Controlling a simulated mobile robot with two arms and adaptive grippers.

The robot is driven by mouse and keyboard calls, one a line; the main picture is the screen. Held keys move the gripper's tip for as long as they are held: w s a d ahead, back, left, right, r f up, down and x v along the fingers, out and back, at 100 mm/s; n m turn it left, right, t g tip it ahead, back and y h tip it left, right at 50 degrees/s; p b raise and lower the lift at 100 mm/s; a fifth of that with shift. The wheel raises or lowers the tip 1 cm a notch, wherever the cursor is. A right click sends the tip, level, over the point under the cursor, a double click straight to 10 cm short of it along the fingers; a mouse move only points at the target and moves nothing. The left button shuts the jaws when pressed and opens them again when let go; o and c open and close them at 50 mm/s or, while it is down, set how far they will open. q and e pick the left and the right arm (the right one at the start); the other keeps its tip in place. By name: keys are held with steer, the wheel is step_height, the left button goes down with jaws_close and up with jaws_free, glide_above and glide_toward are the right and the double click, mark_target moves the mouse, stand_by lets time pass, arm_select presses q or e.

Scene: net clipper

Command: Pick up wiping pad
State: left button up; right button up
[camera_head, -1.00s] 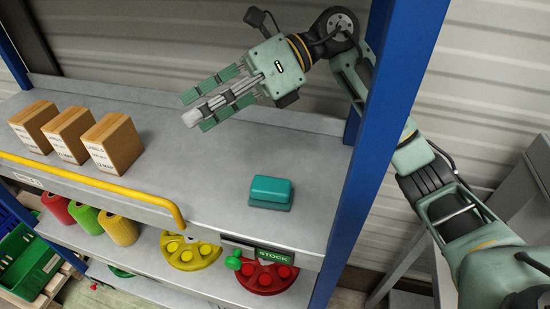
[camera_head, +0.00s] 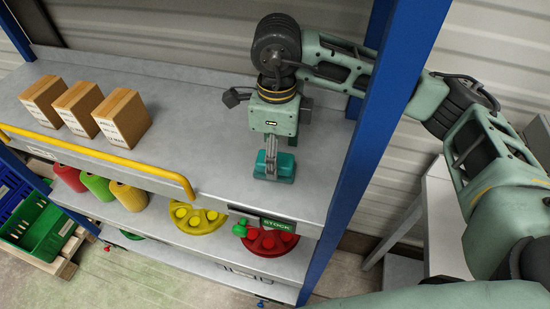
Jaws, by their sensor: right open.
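The wiping pad (camera_head: 286,168) is a small teal block on the grey top shelf (camera_head: 215,150), near its front right part. My right gripper (camera_head: 271,171) points down at the pad from above and behind. Its fingers overlap the pad in the picture and partly hide it. The gripper is open; whether its fingers touch the pad cannot be told. My left gripper is not in view.
Several cardboard boxes (camera_head: 122,117) stand at the left of the shelf. A yellow rail (camera_head: 100,155) runs along its front edge. A blue post (camera_head: 375,130) stands at right, beside my arm. Coloured spools and discs (camera_head: 190,216) sit below.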

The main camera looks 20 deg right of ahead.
steer(key=shift+s+a+f+p, duration=0.15)
steer(key=shift+f+p, duration=0.1)
steer(key=shift+f, duration=0.2)
steer(key=shift+s+a+f+p, duration=0.1)
steer(key=shift+s+f+p, duration=0.1)
steer(key=shift+f, duration=0.25)
steer(key=shift+w+f, duration=0.15)
steer(key=shift+f, duration=0.35)
steer(key=shift+c, duration=1.1)
steer(key=c, duration=1)
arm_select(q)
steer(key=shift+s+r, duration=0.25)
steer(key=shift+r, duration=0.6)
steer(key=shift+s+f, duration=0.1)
arm_select(e)
steer(key=shift+r, duration=0.15)
